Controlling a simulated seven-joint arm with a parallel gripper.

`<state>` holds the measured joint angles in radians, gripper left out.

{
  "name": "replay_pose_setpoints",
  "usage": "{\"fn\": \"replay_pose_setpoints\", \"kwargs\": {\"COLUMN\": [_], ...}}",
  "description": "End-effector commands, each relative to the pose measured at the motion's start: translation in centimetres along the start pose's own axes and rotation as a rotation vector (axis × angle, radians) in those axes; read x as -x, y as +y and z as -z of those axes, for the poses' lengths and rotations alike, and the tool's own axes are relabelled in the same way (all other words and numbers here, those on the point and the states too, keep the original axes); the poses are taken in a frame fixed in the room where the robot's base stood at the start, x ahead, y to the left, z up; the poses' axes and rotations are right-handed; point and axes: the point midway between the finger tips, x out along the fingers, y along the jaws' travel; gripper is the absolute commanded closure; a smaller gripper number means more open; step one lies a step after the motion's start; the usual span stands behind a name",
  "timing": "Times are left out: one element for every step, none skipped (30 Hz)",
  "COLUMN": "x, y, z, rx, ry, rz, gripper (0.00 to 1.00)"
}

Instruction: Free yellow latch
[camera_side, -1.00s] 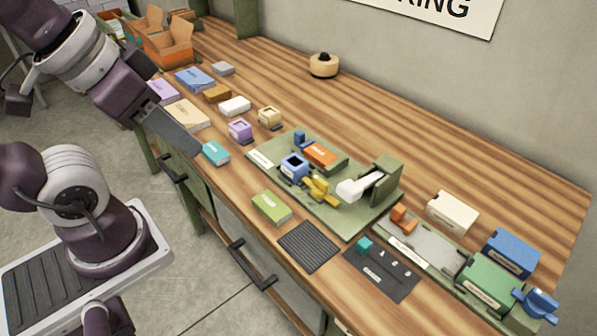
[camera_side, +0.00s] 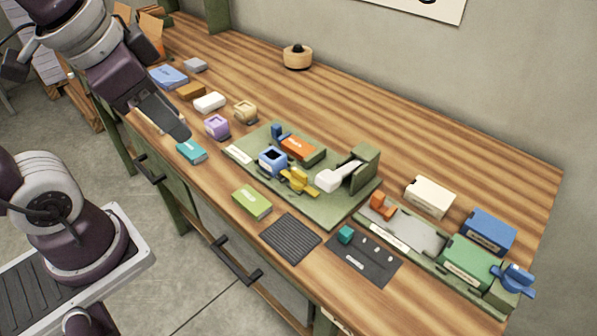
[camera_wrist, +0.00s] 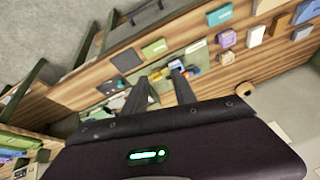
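The yellow latch (camera_side: 298,180) sits on a green fixture board (camera_side: 318,212), right of a dark blue square-holed block (camera_side: 272,161) and left of a white lever (camera_side: 335,178) that meets a green upright block (camera_side: 364,168). An orange block (camera_side: 298,147) lies behind it. My gripper (camera_side: 176,128) is up at the left, over the table's front edge and well apart from the latch. In the wrist view my gripper (camera_wrist: 160,73) shows two separated fingers with nothing clearly between them. The board is small and partly hidden by the fingers there.
A lime block (camera_side: 252,201), ribbed black mat (camera_side: 290,238) and dark slotted panel (camera_side: 364,258) lie along the front. A green fixture with a blue knob (camera_side: 513,279) is at right. Small blocks and a teal block (camera_side: 191,151) stand at left. The back strip is mostly clear.

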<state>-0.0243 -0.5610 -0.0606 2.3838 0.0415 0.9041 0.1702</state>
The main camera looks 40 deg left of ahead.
Motion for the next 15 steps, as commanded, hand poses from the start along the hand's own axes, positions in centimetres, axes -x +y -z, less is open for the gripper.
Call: {"fn": "replay_pose_setpoints", "kwargs": {"x": [-1.2, -2.2, -3.6, -4.9, -6.3, -8.3, -10.0, -11.5, -13.6, -15.0, -16.4, -17.9, -18.8, -19.6, -20.4], "y": [-0.4, -0.6, -0.6, -0.7, -0.6, -0.4, -0.2, 0.0, 0.4, 0.6, 0.9, 1.3, 1.5, 1.7, 1.8], "z": [2.2, 3.6, 5.5, 6.8, 8.0, 9.5, 10.4, 11.3, 12.2, 12.8, 13.2, 13.6, 13.9, 14.1, 14.2], "rx": [-0.141, -0.244, -0.385, -0.487, -0.588, -0.718, -0.81, -0.895, -0.997, -1.064, -1.122, -1.188, -1.228, -1.259, -1.291], "ry": [-0.062, -0.098, -0.14, -0.169, -0.196, -0.223, -0.24, -0.25, -0.259, -0.26, -0.259, -0.256, -0.252, -0.246, -0.241], "rz": [0.004, 0.001, -0.013, -0.031, -0.054, -0.092, -0.125, -0.159, -0.205, -0.238, -0.269, -0.306, -0.329, -0.347, -0.366], "gripper": [0.67, 0.67, 0.67, 0.67, 0.67, 0.67, 0.67, 0.67, 0.67, 0.67, 0.67, 0.67, 0.67, 0.67, 0.67]}}
